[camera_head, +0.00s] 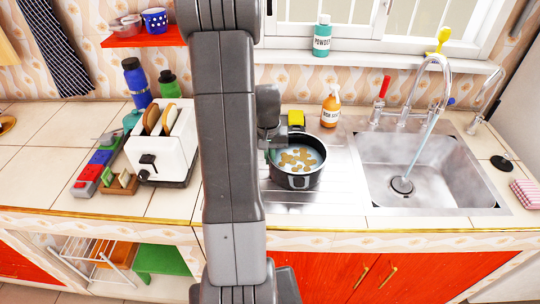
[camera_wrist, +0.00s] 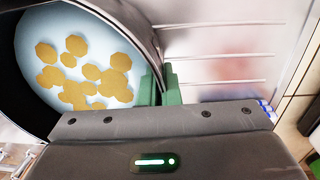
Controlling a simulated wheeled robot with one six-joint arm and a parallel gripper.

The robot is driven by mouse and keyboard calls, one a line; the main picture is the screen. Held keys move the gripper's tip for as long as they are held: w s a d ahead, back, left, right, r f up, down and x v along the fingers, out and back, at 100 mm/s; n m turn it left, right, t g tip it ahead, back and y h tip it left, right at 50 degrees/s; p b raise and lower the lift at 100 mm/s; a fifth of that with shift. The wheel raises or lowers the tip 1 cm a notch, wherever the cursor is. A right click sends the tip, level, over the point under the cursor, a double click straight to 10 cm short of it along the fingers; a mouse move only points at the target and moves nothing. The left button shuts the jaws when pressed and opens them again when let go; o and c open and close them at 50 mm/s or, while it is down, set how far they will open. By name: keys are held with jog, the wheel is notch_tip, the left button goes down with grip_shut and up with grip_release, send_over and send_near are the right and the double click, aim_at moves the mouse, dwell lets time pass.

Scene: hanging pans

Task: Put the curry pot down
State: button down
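The curry pot (camera_head: 298,181) is a dark pot with pale liquid and several tan pieces in it. It is upright over the ribbed metal drainboard left of the sink; I cannot tell whether its base touches the metal. My gripper (camera_head: 270,156) is at the pot's left rim, partly hidden by my arm. In the wrist view the pot (camera_wrist: 130,22) fills the upper left, and the green fingertips of my gripper (camera_wrist: 160,86) sit on both sides of its wall, gripping the rim.
The sink (camera_head: 430,165) with running water lies to the right. An orange soap bottle (camera_head: 331,108) and yellow sponge (camera_head: 296,118) stand behind the pot. A white toaster (camera_head: 165,150) is to the left. The drainboard (camera_head: 340,185) is clear at the pot's right and front.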

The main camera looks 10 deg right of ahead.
jog(key=c, duration=1.6)
grip_release()
jog(key=shift+c, duration=0.2)
notch_tip(320, 180, up, 12)
jog(key=shift+a, duration=0.3)
jog(key=shift+r, duration=0.1)
